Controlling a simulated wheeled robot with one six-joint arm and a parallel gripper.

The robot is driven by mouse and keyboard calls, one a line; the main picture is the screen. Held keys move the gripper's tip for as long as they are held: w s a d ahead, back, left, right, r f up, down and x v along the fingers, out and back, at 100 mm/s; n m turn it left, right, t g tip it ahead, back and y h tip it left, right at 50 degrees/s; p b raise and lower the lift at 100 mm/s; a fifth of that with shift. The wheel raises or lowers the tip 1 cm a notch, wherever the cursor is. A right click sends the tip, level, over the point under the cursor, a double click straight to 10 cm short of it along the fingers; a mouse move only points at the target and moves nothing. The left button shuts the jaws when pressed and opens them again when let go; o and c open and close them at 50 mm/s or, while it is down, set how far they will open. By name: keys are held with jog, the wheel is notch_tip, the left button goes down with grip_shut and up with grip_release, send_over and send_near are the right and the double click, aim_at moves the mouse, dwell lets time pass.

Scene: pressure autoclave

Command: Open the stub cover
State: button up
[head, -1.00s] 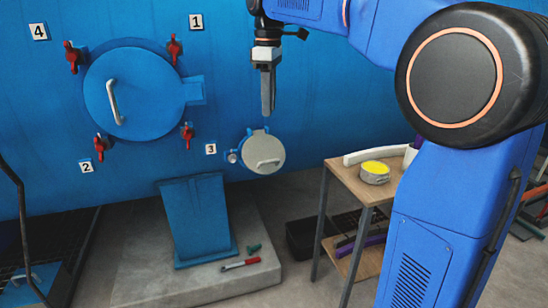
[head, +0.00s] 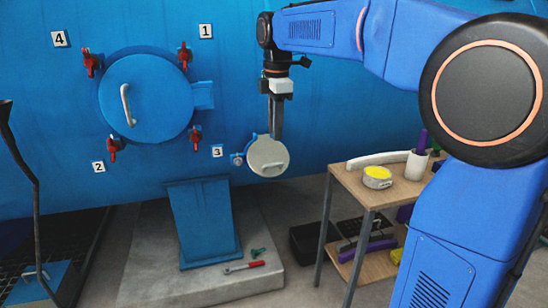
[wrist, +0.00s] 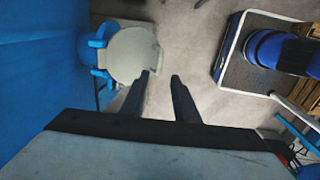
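The stub cover (head: 268,156) is a pale grey disc with a small handle, standing low on the blue vessel wall, right of label 3. It looks shut on its blue stub. In the wrist view the cover (wrist: 133,53) is at upper left, with blue hinge or clamp parts on its left. My gripper (head: 277,136) points down, its fingertips overlapping the cover's upper edge in the head view. In the wrist view the gripper (wrist: 161,75) has two dark fingers apart with nothing between them. The left fingertip is close to the cover's lower right; contact cannot be told.
A large blue door (head: 146,97) with red clamps is at left. A wooden table (head: 350,184) with a yellow-topped tin (head: 377,177) and a white cup (head: 416,165) stands at right. A blue support (head: 205,222) and a red-handled tool (head: 244,267) are below on concrete.

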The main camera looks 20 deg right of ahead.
aim_at(274, 164)
jog(key=f, duration=0.6)
jog(key=w+f, duration=0.1)
jog(key=f, duration=0.3)
jog(key=shift+f, duration=0.1)
grip_shut()
